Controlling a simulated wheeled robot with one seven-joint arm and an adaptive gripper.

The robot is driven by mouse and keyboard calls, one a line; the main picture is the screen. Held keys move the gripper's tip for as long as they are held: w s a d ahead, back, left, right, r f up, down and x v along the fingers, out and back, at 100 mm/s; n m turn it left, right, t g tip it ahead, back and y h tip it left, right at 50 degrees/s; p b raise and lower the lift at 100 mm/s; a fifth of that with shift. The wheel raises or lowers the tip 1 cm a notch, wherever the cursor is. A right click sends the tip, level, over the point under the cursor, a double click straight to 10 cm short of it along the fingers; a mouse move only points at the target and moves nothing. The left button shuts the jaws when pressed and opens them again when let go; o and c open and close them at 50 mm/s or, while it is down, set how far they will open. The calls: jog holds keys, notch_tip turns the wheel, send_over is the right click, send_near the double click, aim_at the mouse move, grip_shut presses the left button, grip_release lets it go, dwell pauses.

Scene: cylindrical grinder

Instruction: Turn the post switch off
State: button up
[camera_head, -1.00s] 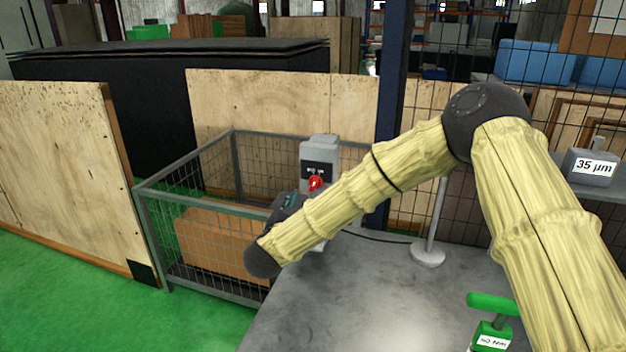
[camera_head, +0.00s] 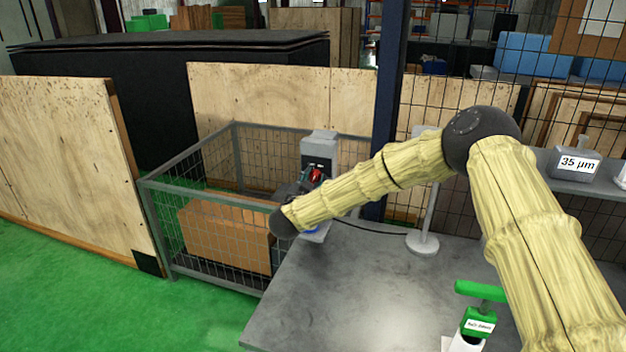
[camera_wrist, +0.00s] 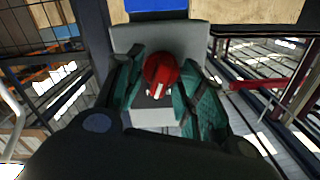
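The post switch (camera_head: 319,146) is a grey box on a post at the table's far left corner, with a dark face and a red rotary knob (camera_head: 316,174). In the wrist view the red knob (camera_wrist: 161,70) has a white mark on it and sits in front of the grey housing (camera_wrist: 190,34). My gripper (camera_wrist: 163,82) has its teal-padded fingers on either side of the knob, with small gaps visible. The gripper (camera_head: 309,178) is partly hidden behind my arm in the head view. The fingers look open around the knob.
A wire mesh crate (camera_head: 190,187) with a cardboard box (camera_head: 226,236) stands left of the table. The grey tabletop (camera_head: 350,290) is mostly clear. A white stand (camera_head: 422,243), a green-handled tool (camera_head: 480,292) and a 35 µm block (camera_head: 575,163) are to the right.

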jog(key=shift+s+r, duration=0.65)
jog(key=shift+w+f, duration=0.45)
jog(key=shift+f, duration=0.05)
jog(key=c, duration=0.4)
jog(key=shift+w+f, duration=0.1)
jog(key=shift+w, duration=0.05)
jog(key=c, duration=0.4)
